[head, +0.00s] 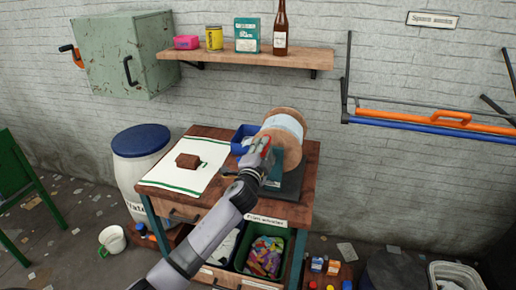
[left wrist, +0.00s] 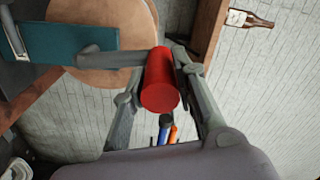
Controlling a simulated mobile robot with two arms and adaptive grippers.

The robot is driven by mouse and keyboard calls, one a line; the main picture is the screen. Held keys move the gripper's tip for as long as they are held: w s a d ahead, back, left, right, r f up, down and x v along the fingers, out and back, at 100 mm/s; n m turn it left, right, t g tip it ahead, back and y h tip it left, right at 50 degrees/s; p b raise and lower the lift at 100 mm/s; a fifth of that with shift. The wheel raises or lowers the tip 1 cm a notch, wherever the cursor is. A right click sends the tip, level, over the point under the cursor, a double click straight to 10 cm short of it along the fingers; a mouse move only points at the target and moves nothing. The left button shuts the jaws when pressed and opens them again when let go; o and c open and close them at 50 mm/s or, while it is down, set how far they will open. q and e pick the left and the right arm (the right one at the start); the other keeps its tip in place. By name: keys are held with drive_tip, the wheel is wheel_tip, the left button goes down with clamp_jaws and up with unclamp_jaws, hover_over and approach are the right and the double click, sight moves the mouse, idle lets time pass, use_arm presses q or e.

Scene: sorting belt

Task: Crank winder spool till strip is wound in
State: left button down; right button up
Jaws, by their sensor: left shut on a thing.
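The winder spool (head: 284,124) has wooden end discs and a white wound band, and stands at the right of the wooden table. A teal stand (left wrist: 70,43) and the spool's wooden disc (left wrist: 118,22) show in the left wrist view. A grey crank arm (left wrist: 115,58) ends in a red handle (left wrist: 160,88). My left gripper (head: 263,149) is shut on the red handle, one finger on each side. A white strip with green edges (head: 160,180) lies flat on the table, left of the spool; its link to the spool is hidden. My right gripper is out of view.
A brown block (head: 188,160) sits on the strip. A blue bin (head: 240,140) stands behind my arm. A shelf (head: 250,60) with a bottle (head: 281,30) hangs above the table. A white barrel (head: 140,165) stands at left. Bins fill the lower shelf.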

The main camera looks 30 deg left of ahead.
use_arm(q)
drive_tip(key=w+d+f+m, duration=0.2)
drive_tip(key=d+f+m, duration=0.3)
drive_tip(key=d+m, duration=0.6)
drive_tip(key=shift+w+f+m, duration=0.3)
drive_tip(key=shift+f+m, duration=0.05)
drive_tip(key=shift+m, duration=1.45)
drive_tip(key=shift+f, duration=0.15)
drive_tip(key=c, duration=1.3)
unclamp_jaws()
drive_tip(key=shift+a, duration=0.1)
drive_tip(key=shift+d, duration=0.2)
